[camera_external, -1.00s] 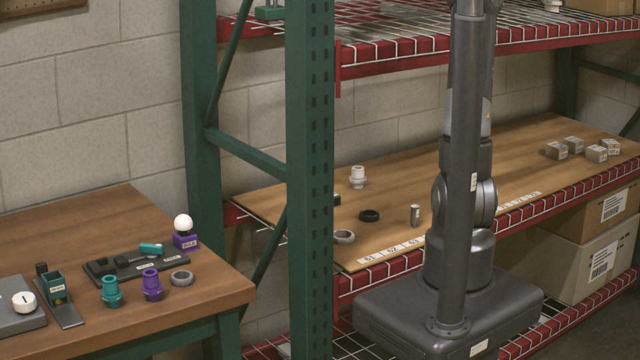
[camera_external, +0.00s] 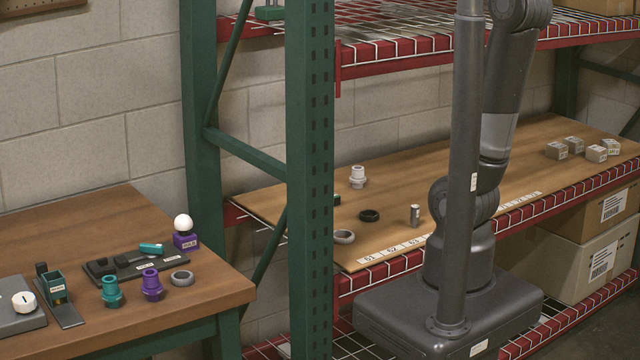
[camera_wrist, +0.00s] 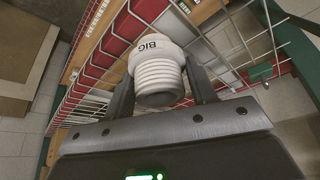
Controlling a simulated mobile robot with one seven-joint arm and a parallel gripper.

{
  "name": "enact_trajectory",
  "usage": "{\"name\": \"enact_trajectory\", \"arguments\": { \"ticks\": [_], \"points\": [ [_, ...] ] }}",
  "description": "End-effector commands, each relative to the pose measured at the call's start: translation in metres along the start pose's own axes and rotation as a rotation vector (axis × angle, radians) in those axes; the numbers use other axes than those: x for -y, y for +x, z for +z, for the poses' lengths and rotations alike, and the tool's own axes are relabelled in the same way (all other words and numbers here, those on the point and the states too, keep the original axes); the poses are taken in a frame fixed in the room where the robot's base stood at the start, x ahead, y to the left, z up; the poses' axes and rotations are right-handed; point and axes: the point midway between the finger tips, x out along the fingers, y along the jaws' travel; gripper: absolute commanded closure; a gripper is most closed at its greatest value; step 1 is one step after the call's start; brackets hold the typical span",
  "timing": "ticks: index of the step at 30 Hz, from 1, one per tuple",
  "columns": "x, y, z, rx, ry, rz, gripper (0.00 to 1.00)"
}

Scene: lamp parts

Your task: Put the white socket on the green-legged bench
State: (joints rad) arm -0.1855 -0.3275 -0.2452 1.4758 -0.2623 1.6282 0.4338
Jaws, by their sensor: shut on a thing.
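In the wrist view my gripper (camera_wrist: 160,82) is shut on a white socket (camera_wrist: 157,68) with a threaded end and the word BIG on its collar. The external view does not show my gripper or this held socket. Another white socket (camera_external: 357,177) stands upright on the shelf's wooden board. The green-legged bench (camera_external: 100,222) with a brown wooden top is at the left of the external view, beyond the green rack post.
On the bench are a teal socket (camera_external: 111,291), a purple socket (camera_external: 151,285), a grey ring (camera_external: 182,278), a black tray (camera_external: 135,265) and a white bulb (camera_external: 182,222) on a purple block. The green rack post (camera_external: 310,180) stands between shelf and bench. The bench's back left is clear.

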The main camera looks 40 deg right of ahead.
Motion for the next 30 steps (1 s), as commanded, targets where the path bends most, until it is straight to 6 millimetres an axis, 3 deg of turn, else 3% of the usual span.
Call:
{"name": "enact_trajectory", "arguments": {
  "ticks": [1,6,11,15,21,26,30],
  "points": [
    [0.02,-0.011,0.019,-0.004,-0.061,-0.027,0.75],
    [0.077,-0.037,0.087,-0.002,-0.267,-0.111,0.75],
    [0.127,-0.034,0.151,0.003,-0.473,-0.193,0.75],
    [0.172,-0.005,0.206,0.006,-0.665,-0.271,0.75],
    [0.216,0.055,0.275,0.006,-0.98,-0.404,0.75],
    [0.244,0.084,0.304,0.008,-1.209,-0.502,0.75],
    [0.287,0.102,0.312,0.01,-1.361,-0.567,0.75]
  ]
}}
